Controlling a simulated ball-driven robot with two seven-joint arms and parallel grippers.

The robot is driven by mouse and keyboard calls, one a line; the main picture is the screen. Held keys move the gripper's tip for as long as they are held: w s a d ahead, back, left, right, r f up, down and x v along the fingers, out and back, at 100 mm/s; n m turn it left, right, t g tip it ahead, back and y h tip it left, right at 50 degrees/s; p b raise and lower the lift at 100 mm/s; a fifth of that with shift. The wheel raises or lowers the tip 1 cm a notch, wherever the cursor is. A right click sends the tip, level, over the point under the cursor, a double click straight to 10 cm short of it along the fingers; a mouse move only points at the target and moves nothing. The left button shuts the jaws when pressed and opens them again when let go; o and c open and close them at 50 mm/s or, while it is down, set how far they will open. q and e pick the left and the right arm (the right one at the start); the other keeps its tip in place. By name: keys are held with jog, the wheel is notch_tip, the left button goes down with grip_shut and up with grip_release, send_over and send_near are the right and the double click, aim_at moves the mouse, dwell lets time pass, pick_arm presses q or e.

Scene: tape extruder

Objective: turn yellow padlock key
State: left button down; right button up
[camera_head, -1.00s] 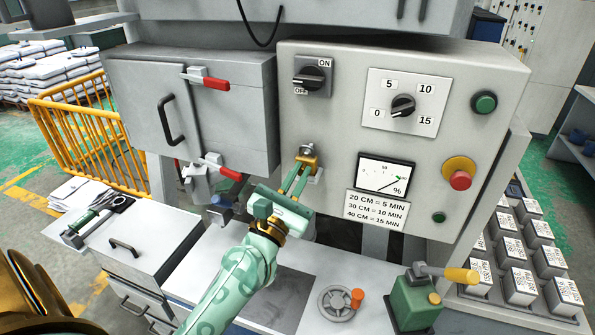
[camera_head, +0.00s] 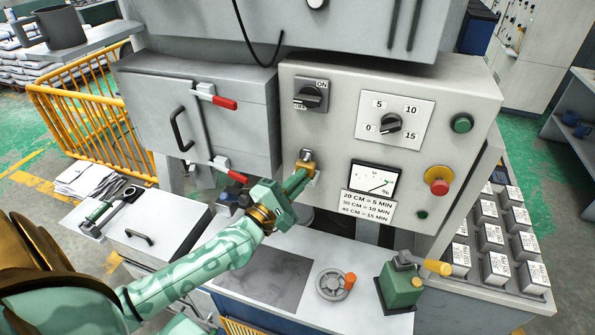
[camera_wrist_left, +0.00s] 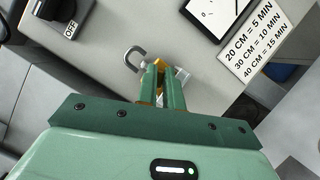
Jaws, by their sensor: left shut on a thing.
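The small yellow padlock (camera_head: 307,166) hangs at the left lower part of the grey control panel, with its grey shackle above its brass-yellow body. My left gripper (camera_head: 298,180) reaches it from the lower left, its fingers shut at the padlock. In the left wrist view the fingertips (camera_wrist_left: 163,66) cover most of the yellow body (camera_wrist_left: 182,75), and the grey shackle (camera_wrist_left: 135,57) shows to their left. The key is hidden between the fingers, so its angle cannot be seen. My right gripper is not in view.
The panel (camera_head: 340,130) carries an on/off switch (camera_head: 309,97), a timer dial (camera_head: 389,124), a gauge (camera_head: 374,181) and a red button (camera_head: 438,182). A grey cabinet (camera_head: 150,115) stands left of it. A handwheel (camera_head: 333,285) and green device (camera_head: 400,287) sit on the bench below.

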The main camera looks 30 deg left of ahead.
pick_arm(q)
jog(key=shift+m+p, duration=0.45)
jog(key=shift+m, duration=0.05)
jog(key=c, duration=1.5)
grip_release()
jog(key=shift+s+f, duration=0.1)
jog(key=shift+f, duration=0.1)
